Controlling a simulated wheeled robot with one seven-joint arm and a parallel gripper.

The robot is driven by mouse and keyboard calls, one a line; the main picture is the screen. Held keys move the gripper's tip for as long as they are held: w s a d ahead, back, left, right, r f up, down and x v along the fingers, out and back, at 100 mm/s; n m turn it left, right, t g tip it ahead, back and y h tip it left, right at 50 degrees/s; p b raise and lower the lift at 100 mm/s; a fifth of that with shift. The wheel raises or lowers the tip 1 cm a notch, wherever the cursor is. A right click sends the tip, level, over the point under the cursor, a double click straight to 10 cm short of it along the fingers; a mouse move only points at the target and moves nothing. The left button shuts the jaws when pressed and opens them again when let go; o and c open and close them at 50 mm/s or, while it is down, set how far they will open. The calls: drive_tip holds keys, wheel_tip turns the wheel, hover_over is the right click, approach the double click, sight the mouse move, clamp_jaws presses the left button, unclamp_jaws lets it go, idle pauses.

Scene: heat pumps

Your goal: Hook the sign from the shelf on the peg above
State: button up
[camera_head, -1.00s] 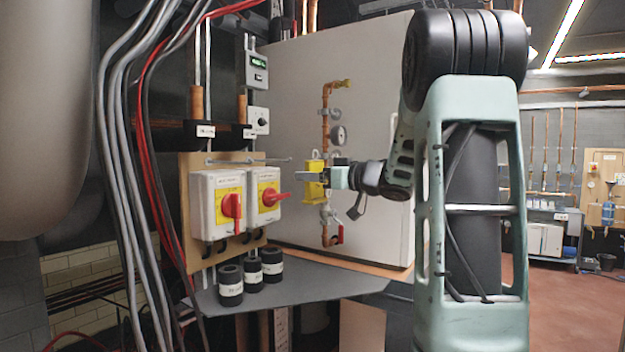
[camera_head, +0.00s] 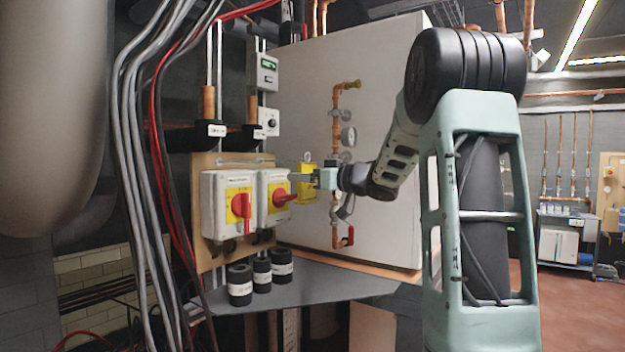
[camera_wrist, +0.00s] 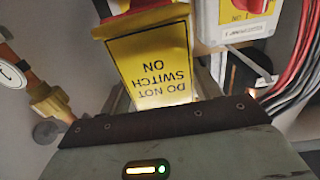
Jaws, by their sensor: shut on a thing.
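The yellow sign (camera_head: 303,187) hangs in front of the white panel, just right of the right-hand switch box. In the wrist view the sign (camera_wrist: 158,62) shows upside down, reading "DO NOT SWITCH ON", with a red edge at its top. My gripper (camera_head: 313,179) is shut on the sign and holds it clear of the shelf. The grey shelf (camera_head: 335,282) lies below.
Two switch boxes with red handles, left (camera_head: 228,207) and right (camera_head: 271,197), are close to the sign's left. Black cylinders (camera_head: 262,274) stand on the shelf. Loose cables (camera_head: 135,170) hang at left.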

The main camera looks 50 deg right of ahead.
drive_tip(key=shift+w+a+f, duration=0.1)
drive_tip(key=shift+w+f, duration=0.1)
drive_tip(key=shift+w, duration=0.55)
drive_tip(key=shift+w+a+f, duration=0.1)
drive_tip(key=shift+w+f, duration=0.15)
drive_tip(key=shift+w, duration=0.55)
drive_tip(key=shift+w+f, duration=0.2)
drive_tip(key=shift+w, duration=0.55)
drive_tip(key=o, duration=1)
drive_tip(key=shift+o, duration=0.2)
drive_tip(key=s+d+b, duration=0.1)
drive_tip(key=s+b, duration=0.4)
drive_tip(key=s, duration=1.2)
drive_tip(key=shift+s+d, duration=0.2)
